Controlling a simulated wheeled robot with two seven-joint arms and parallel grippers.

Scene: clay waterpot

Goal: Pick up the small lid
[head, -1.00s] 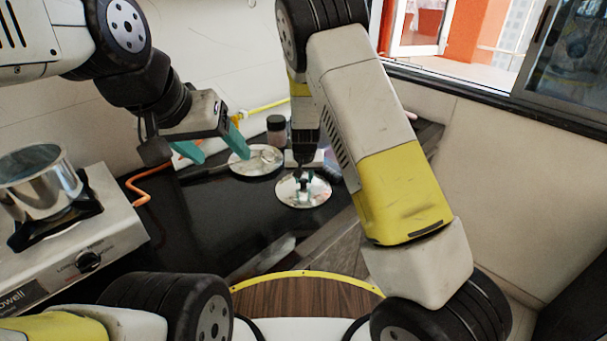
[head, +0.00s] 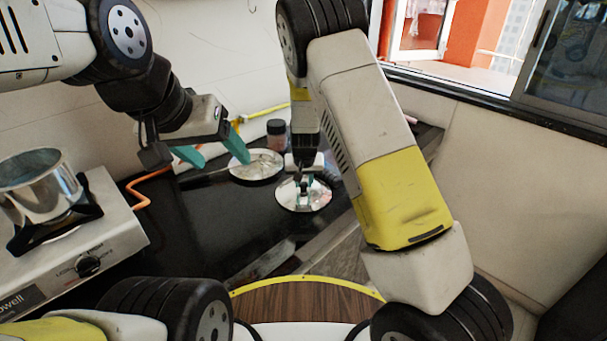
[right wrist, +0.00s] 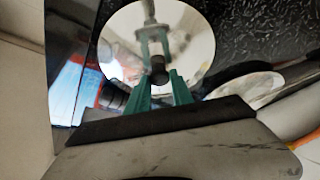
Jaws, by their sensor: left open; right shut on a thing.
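The small lid (head: 315,203) is a shiny round metal disc with a dark knob, lying on the black counter. In the right wrist view the small lid (right wrist: 195,35) fills the upper middle and mirrors the fingers. My right gripper (head: 304,186) comes down over its centre. In the right wrist view my right gripper (right wrist: 160,82) has its green fingers shut on the dark knob (right wrist: 158,73). I cannot tell any gap between lid and counter. My left gripper (head: 212,152) is open and empty, with teal fingers apart, above the counter to the left.
Another shiny lid (head: 257,168) lies behind and left. A dark-capped jar (head: 277,135) stands behind it. A steel pot (head: 42,188) sits on a stove (head: 110,235) at left, with an orange hose (head: 143,188) beside it. The front counter is mostly clear.

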